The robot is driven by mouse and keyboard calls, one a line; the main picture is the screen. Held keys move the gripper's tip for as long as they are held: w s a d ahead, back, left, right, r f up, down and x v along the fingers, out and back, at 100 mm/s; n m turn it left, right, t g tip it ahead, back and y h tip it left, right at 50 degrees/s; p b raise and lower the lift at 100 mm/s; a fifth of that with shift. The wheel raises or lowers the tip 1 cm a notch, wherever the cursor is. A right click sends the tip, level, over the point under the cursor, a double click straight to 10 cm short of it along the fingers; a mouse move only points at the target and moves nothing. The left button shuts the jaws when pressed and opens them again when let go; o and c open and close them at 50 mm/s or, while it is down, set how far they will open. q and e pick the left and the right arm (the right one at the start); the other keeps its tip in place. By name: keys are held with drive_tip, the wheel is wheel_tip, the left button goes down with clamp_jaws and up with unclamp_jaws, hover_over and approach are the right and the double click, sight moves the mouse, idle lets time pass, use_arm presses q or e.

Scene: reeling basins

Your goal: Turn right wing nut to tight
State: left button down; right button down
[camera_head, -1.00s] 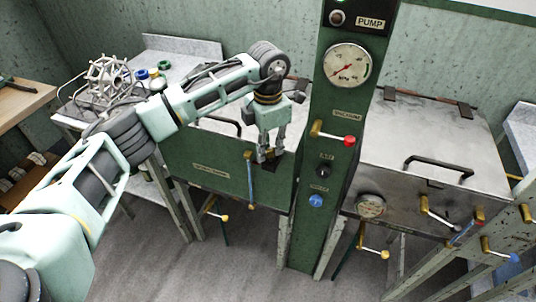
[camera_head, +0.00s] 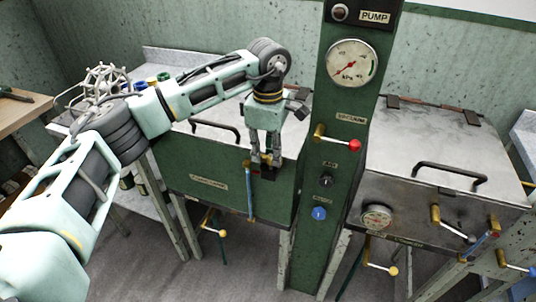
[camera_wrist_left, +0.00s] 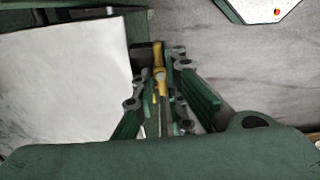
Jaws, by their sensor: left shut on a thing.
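The brass wing nut (camera_head: 265,159) is at the right part of the front edge of the left green basin (camera_head: 212,165), mostly hidden by the fingers. In the left wrist view brass (camera_wrist_left: 160,76) shows between the finger linkages. My left gripper (camera_head: 266,165) reaches down from above, its fingers shut around the wing nut. In the left wrist view the gripper (camera_wrist_left: 158,90) is centred over it. How tight the nut sits cannot be told. My right gripper is not in view.
A green pump column (camera_head: 340,180) with a gauge and a red-knobbed lever (camera_head: 353,145) stands close to the right of the gripper. A brass-ended vertical tube (camera_head: 250,192) is just left of it. The right basin (camera_head: 440,150) has a closed metal lid.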

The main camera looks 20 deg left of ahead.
sight(268, 155)
use_arm(q)
drive_tip(key=shift+m, duration=0.4)
drive_tip(key=c, duration=1.9)
unclamp_jaws()
drive_tip(key=shift+s+r, duration=0.1)
drive_tip(key=shift+s, duration=0.05)
drive_tip(key=shift+o, duration=0.2)
wheel_tip(268, 155, up, 12)
